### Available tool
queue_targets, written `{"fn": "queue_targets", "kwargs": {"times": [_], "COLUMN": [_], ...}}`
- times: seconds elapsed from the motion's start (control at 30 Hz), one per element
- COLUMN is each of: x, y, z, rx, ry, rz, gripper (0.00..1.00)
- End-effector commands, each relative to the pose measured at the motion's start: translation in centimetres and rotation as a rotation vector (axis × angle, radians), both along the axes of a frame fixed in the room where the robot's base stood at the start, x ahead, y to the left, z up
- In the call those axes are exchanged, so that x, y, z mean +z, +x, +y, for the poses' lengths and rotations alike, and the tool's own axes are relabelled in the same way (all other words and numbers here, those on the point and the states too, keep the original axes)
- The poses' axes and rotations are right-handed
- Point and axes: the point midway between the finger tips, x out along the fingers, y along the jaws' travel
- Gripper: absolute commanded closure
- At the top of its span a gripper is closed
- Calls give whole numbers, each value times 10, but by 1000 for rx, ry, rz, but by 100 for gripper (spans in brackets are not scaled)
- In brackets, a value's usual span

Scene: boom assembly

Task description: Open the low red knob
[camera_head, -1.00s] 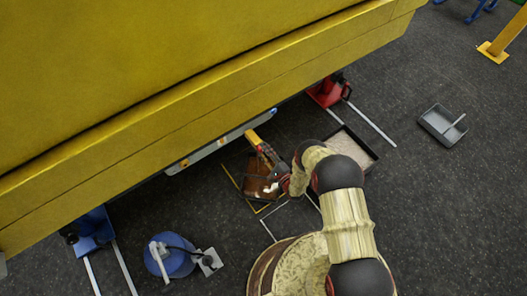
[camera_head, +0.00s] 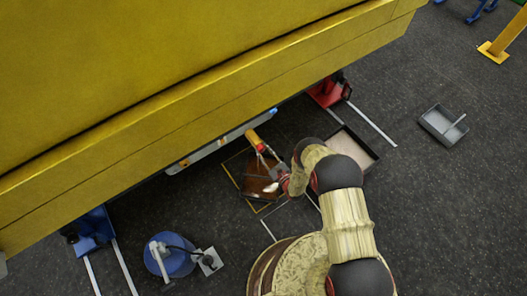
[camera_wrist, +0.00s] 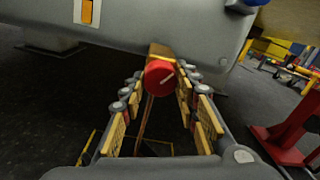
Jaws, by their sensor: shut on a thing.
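The red knob (camera_wrist: 160,77) is round, with a pale line slanting up to the right on its face. It sits on the end of a yellow block (camera_wrist: 160,51) under a grey beam. My gripper (camera_wrist: 159,84) has its fingers on both sides of the knob and is shut on it. In the head view the yellow block (camera_head: 253,136) sticks out from under the large yellow body, with the red knob (camera_head: 260,148) at its end. There my gripper (camera_head: 264,155) reaches the knob from the lower right.
A brown container (camera_head: 257,182) lies on the floor below my gripper. A shallow tray (camera_head: 350,146) is right of it. A red stand (camera_head: 327,91), a blue stand (camera_head: 92,231) and a blue round container (camera_head: 172,256) stand along the large yellow body (camera_head: 150,80).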

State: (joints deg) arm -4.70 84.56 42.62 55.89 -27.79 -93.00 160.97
Motion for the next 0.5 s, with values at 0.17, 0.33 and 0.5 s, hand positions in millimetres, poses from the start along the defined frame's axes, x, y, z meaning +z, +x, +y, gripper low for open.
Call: {"fn": "queue_targets", "kwargs": {"times": [0.17,0.33,0.5], "x": [-3,-3,-3], "y": [-1,-1,-1], "z": [-1,-1,-1], "rx": [-4,-3,-3], "ry": [25,32,32], "rz": [24,29,29], "gripper": [94,94,94]}}
